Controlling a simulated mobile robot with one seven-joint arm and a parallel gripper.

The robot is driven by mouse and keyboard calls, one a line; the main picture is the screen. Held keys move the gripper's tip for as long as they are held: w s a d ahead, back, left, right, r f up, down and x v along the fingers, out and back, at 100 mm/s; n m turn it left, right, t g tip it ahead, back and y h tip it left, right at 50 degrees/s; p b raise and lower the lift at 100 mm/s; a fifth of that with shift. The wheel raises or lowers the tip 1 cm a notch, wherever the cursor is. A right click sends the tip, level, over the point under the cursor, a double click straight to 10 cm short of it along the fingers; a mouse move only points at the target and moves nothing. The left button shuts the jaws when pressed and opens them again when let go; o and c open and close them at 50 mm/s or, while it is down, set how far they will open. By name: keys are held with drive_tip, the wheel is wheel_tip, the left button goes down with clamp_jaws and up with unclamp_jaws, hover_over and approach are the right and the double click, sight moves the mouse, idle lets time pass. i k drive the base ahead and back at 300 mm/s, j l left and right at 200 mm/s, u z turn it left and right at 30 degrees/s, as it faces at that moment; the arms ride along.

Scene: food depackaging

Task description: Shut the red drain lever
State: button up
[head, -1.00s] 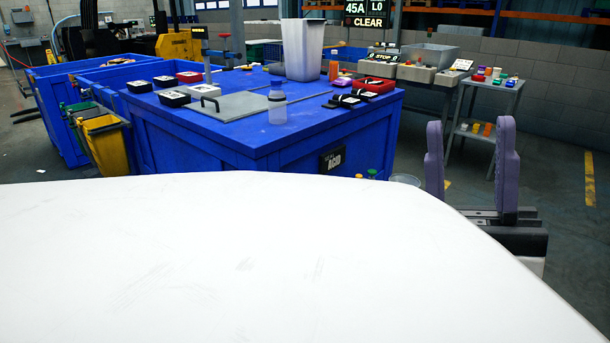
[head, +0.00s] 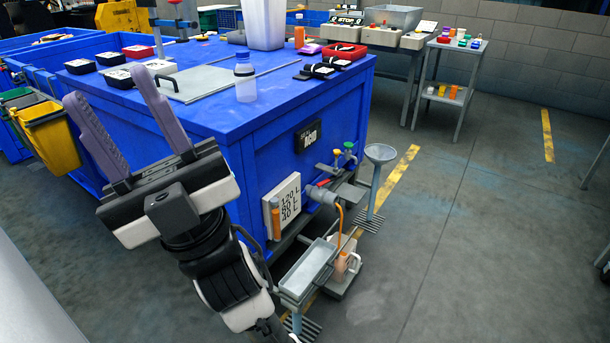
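A grey drain valve (head: 322,195) sticks out low on the right-hand face of the blue tank (head: 250,160). A small red part (head: 323,183) shows on top of it and looks like the red drain lever; its exact angle is too small to tell. An orange hose (head: 340,218) hangs from the valve toward a jug (head: 341,263) below. My gripper (head: 107,86) is at the left, fingers up and spread apart, with nothing between them. It is well away from the valve, in front of the tank's left part.
A level board (head: 287,205) marked 120, 80 and 40 L is left of the valve. Small yellow (head: 337,152) and green (head: 348,146) handles sit above it. A grey tray (head: 307,268) and a funnel stand (head: 380,153) stand nearby. The floor to the right is clear.

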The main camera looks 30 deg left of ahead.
sight(330, 178)
drive_tip(key=i+j+u, duration=0.5)
drive_tip(key=j, duration=0.2)
drive_tip(key=i+j, duration=0.25)
drive_tip(key=j, duration=0.2)
